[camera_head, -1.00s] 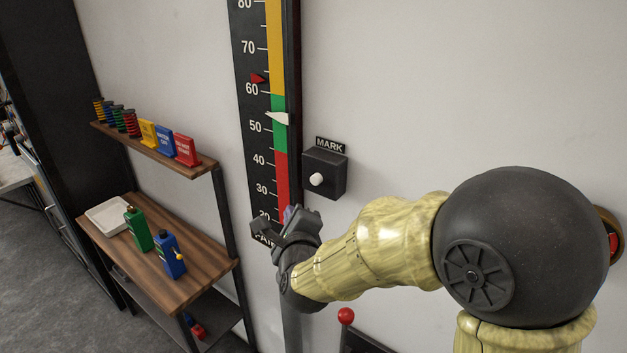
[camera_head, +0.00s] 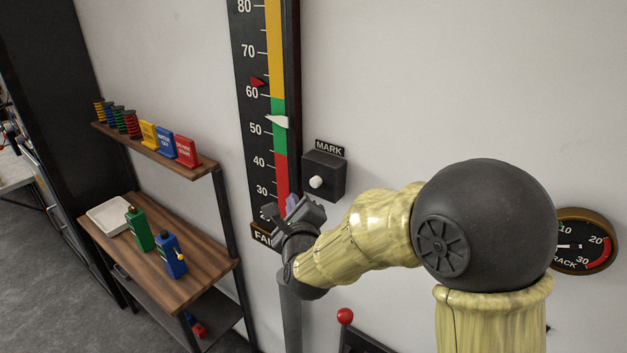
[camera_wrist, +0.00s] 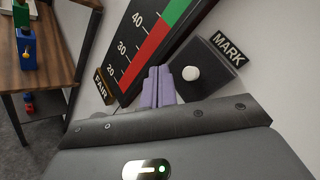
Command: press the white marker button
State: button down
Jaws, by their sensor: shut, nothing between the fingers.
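The white marker button (camera_head: 316,182) sticks out from the front of a black box (camera_head: 335,169) on the wall, under a MARK label (camera_head: 329,148). My gripper (camera_head: 293,203) is below and to the left of the button, in front of the lower end of the gauge, apart from the button. In the wrist view the purple fingers (camera_wrist: 158,88) are shut together and empty. The button (camera_wrist: 190,73) shows just to the right of the fingertips there, on its tilted black box (camera_wrist: 203,60).
A tall gauge (camera_head: 257,130) with a white pointer (camera_head: 277,121) near 52 and a red marker (camera_head: 259,82) near 62 stands left of the box. A red-knobbed lever (camera_head: 345,316) is below. A round dial (camera_head: 585,243) is at right. A shelf unit (camera_head: 195,277) with bottles is at left.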

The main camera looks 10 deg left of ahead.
aim_at(310, 183)
jog(key=shift+w+d+b, duration=0.1)
jog(key=shift+w+d, duration=0.2)
jog(key=shift+w, duration=0.45)
jog(key=shift+w+d+b, duration=0.1)
jog(key=shift+w+d, duration=0.25)
jog(key=shift+w, duration=0.35)
jog(key=shift+w+d+b, duration=0.1)
jog(key=shift+w+d, duration=0.2)
jog(key=shift+w, duration=0.45)
jog(key=shift+w+d+b, duration=0.1)
jog(key=shift+w+b, duration=0.3)
jog(key=shift+b, duration=0.05)
jog(key=shift+w+d+b, duration=0.3)
jog(key=shift+w+b, duration=0.05)
jog(key=shift+w, duration=0.15)
dwell(1.2)
jog(key=shift+s+a, duration=0.1)
jog(key=shift+s, duration=0.1)
jog(key=shift+s+a+b, duration=0.25)
jog(key=shift+s+b, duration=0.35)
jog(key=shift+s, duration=0.05)
